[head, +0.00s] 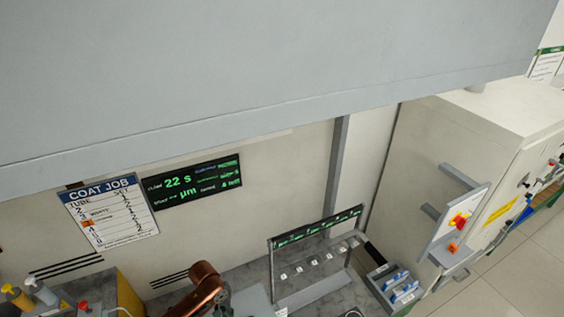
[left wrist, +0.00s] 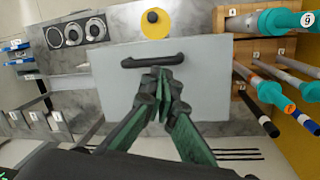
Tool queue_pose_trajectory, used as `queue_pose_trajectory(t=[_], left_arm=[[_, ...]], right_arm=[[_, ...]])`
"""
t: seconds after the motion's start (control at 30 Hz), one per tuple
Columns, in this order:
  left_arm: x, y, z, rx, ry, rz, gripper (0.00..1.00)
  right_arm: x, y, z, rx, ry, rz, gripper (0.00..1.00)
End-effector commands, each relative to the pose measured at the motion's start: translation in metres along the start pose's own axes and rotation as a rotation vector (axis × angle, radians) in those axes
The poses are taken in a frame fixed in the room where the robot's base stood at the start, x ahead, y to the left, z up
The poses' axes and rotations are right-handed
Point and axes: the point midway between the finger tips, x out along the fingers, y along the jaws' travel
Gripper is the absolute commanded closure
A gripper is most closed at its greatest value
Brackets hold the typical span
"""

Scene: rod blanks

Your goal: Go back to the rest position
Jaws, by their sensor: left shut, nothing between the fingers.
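My left gripper (left wrist: 160,80) shows in the left wrist view with its green-sided fingers closed together and nothing between them. Its tips are close to a black bar handle (left wrist: 152,62) on a pale grey plate (left wrist: 205,75). I cannot tell whether they touch the handle. In the head view a copper-brown arm part (head: 207,284) rises at the bottom edge, and the fingers of that arm are not visible there. My right gripper is in neither view.
In the left wrist view, several rods with teal, orange and blue ends (left wrist: 272,92) lie at the right. In the head view, a grey rack with numbered slots (head: 318,262) stands at the bottom, and a control cabinet (head: 455,150) at the right. A large grey panel (head: 250,70) hangs overhead.

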Motion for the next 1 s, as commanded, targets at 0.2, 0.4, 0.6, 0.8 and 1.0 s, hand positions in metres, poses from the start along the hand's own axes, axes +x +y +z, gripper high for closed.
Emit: queue_pose_trajectory(t=[0.2,0.4,0.6,0.8,1.0], left_arm=[[0.017,0.017,0.062,0.148,0.119,0.095,1.00],[0.001,-0.018,0.110,0.182,0.267,0.073,1.00],[-0.021,-0.070,0.152,0.162,0.348,-0.025,1.00],[-0.040,-0.112,0.187,0.136,0.374,-0.122,1.00],[-0.057,-0.146,0.221,0.111,0.378,-0.210,1.00]], right_arm=[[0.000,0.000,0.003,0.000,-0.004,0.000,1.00],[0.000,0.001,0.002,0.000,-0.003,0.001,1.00],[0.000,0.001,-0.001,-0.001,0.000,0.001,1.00],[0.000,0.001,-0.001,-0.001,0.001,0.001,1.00],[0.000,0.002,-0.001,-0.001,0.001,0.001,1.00]])
